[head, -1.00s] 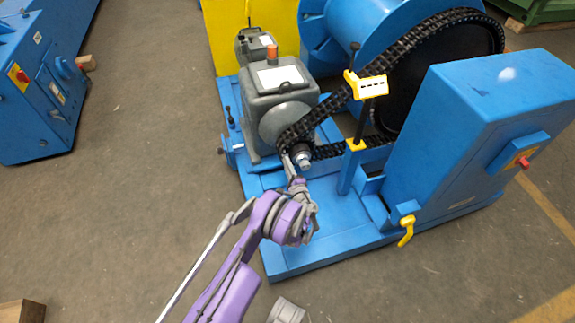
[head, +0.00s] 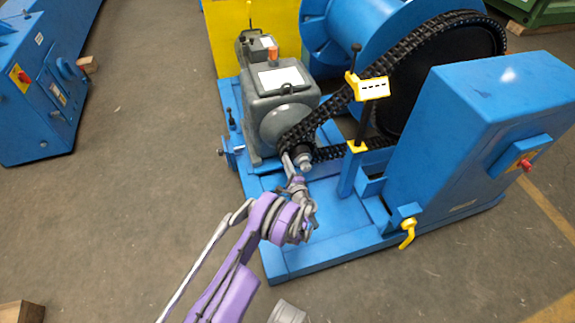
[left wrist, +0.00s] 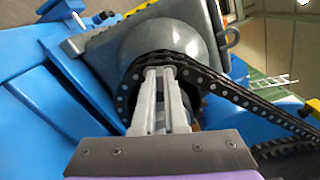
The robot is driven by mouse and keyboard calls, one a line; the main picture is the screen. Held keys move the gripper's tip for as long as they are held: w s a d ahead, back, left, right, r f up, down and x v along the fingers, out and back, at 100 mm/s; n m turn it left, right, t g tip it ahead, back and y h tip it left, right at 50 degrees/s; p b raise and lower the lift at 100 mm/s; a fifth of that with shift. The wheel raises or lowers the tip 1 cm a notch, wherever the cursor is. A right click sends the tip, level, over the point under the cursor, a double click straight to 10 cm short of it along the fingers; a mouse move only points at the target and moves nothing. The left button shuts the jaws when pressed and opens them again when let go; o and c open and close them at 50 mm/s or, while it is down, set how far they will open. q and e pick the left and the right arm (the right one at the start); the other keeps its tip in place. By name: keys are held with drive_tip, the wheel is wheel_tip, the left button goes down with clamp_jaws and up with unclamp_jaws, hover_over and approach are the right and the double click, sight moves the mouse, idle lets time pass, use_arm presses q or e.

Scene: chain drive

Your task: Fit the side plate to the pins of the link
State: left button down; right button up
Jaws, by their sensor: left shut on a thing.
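The black roller chain (head: 405,40) runs around the large wheel and down to the small sprocket on the grey gearbox; it also shows in the left wrist view (left wrist: 240,96). My left gripper (head: 288,158) reaches up to the chain at the front of this sprocket, left of the shaft end (head: 304,162). In the left wrist view its fingers (left wrist: 160,72) are close together, with their tips at the chain's side. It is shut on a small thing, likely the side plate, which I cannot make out. The link and its pins are too small to tell apart. My right gripper is out of view.
The grey gearbox (head: 279,100) stands just behind the sprocket. A post with a yellow bracket (head: 368,87) rises right of it, beside the tall blue cabinet (head: 478,135). The blue base (head: 330,235) is bare in front. Open floor (head: 130,190) lies to the left.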

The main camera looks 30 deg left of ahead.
use_arm(q)
drive_tip(key=c, duration=0.9)
unclamp_jaws()
drive_tip(key=p+v, duration=0.2)
drive_tip(key=v, duration=0.8)
drive_tip(key=shift+s+d, duration=0.2)
drive_tip(key=shift+d, duration=0.05)
